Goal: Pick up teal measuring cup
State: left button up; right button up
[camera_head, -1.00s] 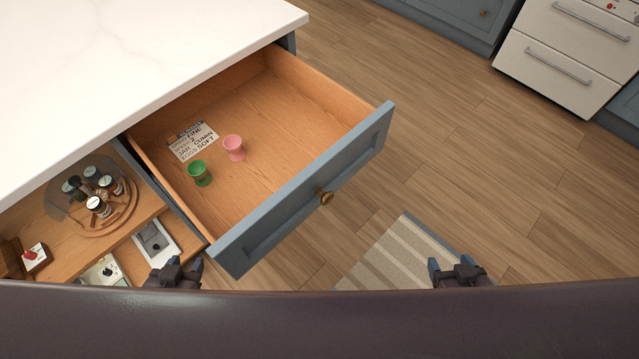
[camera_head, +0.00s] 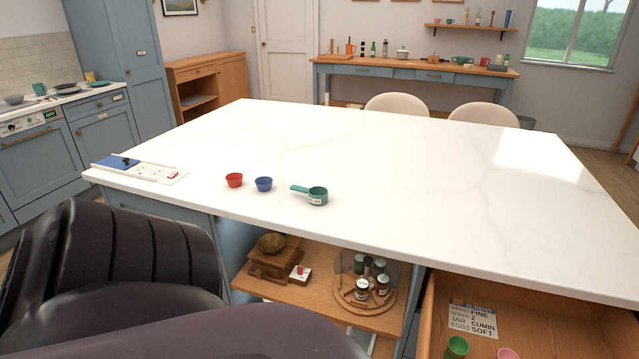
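The teal measuring cup (camera_head: 317,195) sits upright on the white island top near its front edge. Neither of my grippers shows in the current head view. Dark parts of my own body fill the lower left.
The white island top (camera_head: 420,180) is mostly clear. A white and blue board (camera_head: 140,168) lies at its left end. Below are a shelf with a spice turntable (camera_head: 362,290) and an open drawer (camera_head: 540,322) holding a card, a green cup and a pink cup.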

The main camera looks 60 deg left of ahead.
aim_at(309, 194)
jog(key=k+j+u, duration=0.1)
jog(key=k+u, duration=0.15)
jog(key=k, duration=0.35)
jog(key=u, duration=1.4)
jog(key=l+u, duration=0.35)
jog(key=l, duration=0.35)
jog(key=i+j+u, duration=0.4)
jog(key=j, duration=0.2)
